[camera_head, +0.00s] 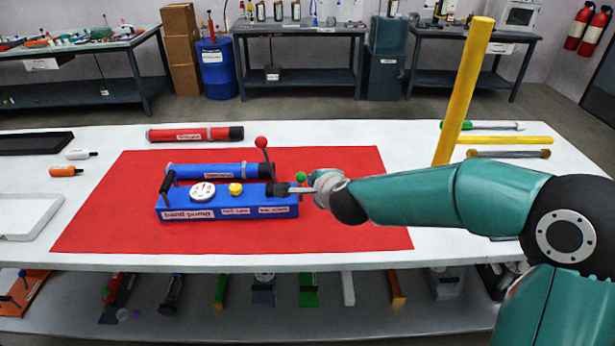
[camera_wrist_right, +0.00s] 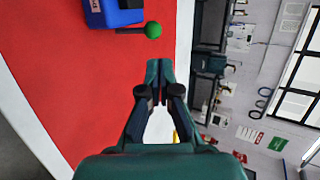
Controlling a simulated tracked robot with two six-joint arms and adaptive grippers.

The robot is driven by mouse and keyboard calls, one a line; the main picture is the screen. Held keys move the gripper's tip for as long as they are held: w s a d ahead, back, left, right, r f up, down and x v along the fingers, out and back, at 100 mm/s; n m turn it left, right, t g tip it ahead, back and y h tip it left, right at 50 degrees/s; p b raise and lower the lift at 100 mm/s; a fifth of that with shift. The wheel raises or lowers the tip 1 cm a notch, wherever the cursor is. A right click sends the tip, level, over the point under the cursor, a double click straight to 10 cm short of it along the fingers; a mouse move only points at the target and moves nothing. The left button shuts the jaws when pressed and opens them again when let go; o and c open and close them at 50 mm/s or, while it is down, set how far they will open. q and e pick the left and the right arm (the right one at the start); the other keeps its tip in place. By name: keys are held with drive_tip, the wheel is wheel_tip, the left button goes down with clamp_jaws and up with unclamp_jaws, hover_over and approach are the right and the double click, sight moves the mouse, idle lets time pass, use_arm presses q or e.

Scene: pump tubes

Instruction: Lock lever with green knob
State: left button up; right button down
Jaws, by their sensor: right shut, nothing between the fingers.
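The blue pump (camera_head: 228,209) lies on the red mat (camera_head: 350,215), with a white gauge and a yellow cap on top. The green knob (camera_head: 300,177) is at the pump's right end. In the right wrist view the green knob (camera_wrist_right: 153,30) sits on a short dark lever (camera_wrist_right: 130,31) sticking out sideways from the blue body. My right gripper (camera_head: 303,190) is shut and empty, close to the knob. In the wrist view its joined fingertips (camera_wrist_right: 157,64) point toward the knob, with a visible gap between. My left gripper is not in view.
A lever with a red knob (camera_head: 262,143) stands upright by the blue tube (camera_head: 215,171) behind the pump. A tall yellow post (camera_head: 463,90) rises at the right. The mat's front is clear.

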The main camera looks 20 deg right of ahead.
drive_tip(key=shift+v, duration=2.35)
drive_tip(key=shift+a, duration=0.15)
